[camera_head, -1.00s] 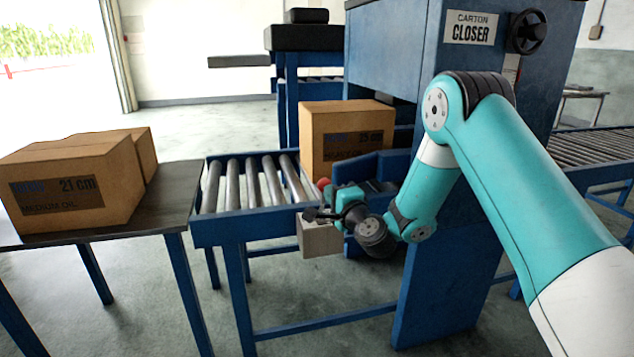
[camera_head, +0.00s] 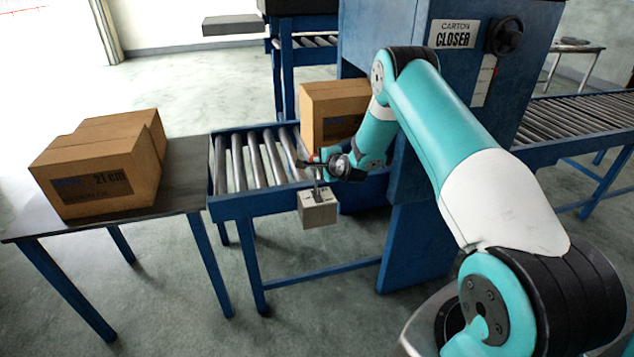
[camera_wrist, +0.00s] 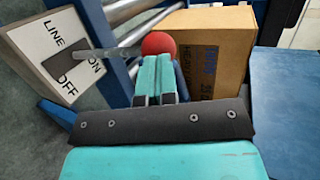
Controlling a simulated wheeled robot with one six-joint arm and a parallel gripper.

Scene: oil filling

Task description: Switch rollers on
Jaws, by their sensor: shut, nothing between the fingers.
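The line switch is a pale box (camera_head: 318,210) on the front side of the roller conveyor (camera_head: 240,165). In the wrist view the box face (camera_wrist: 62,50) reads LINE, ON and OFF. A grey lever rod sticks out of it and ends in a red ball knob (camera_wrist: 158,43). My gripper (camera_wrist: 158,62) is shut and empty, its fingertips right at the knob; I cannot tell if they touch it. In the head view my gripper (camera_head: 308,163) is above the switch box, partly hiding the knob. Which setting the lever is in is unclear.
A carton (camera_head: 335,105) stands on the rollers beside my arm, at the blue carton closer (camera_head: 445,75). Two cartons (camera_head: 100,165) sit on the dark table (camera_head: 175,185) at left. Another roller conveyor (camera_head: 580,115) runs at right. Floor in front is clear.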

